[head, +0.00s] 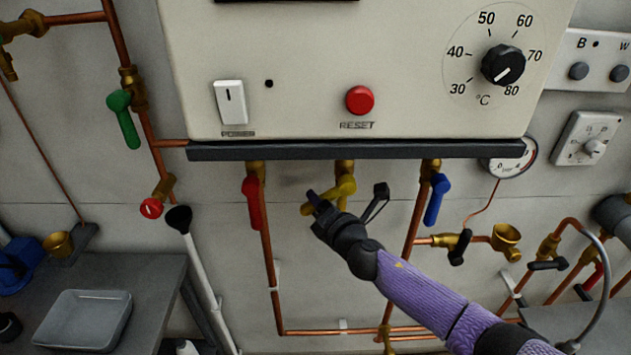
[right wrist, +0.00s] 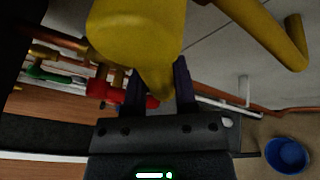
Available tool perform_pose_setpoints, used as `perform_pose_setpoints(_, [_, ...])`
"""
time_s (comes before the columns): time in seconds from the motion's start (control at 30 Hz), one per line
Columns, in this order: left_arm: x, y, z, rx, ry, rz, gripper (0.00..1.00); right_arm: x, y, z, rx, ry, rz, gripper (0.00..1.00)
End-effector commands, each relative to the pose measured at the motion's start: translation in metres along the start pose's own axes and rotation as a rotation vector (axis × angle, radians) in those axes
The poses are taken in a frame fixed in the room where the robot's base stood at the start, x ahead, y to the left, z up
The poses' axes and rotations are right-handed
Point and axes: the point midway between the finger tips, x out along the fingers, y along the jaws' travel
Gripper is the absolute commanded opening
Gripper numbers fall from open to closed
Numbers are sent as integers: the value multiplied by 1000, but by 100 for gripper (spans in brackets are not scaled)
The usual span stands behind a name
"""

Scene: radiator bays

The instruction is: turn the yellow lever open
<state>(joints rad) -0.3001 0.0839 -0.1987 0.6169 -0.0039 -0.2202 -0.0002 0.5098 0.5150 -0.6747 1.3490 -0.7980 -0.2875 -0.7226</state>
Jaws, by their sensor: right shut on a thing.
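The yellow lever (head: 345,187) sits on a brass valve under the boiler, between the red lever (head: 252,203) and the blue lever (head: 436,200). It points sideways, down to the left, across the line of its pipe. My right gripper (head: 314,202) comes from the lower right and is shut on the yellow lever near its left end. In the right wrist view the yellow lever (right wrist: 135,35) fills the top middle, and its narrow end runs down between the two dark fingers of the gripper (right wrist: 160,88). My left gripper is not in view.
The boiler (head: 300,70) with its dark bottom edge hangs just above. A green lever (head: 124,118) is on the left pipe. Copper pipes run down on both sides of the lever. A bench with a grey tray (head: 84,318) stands at lower left.

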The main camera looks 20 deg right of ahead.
Motion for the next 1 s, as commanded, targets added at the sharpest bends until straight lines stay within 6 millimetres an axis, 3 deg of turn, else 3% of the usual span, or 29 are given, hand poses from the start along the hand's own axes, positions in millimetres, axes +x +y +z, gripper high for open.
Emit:
perform_pose_setpoints(0.03, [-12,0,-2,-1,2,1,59,-1,1,3,-39,10,-19,0])
perform_pose_setpoints(0.5, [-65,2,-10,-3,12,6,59,-9,-26,8,-442,97,-185,0])
perform_pose_setpoints(1.0, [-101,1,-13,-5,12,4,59,-18,-46,18,-765,166,-318,0])
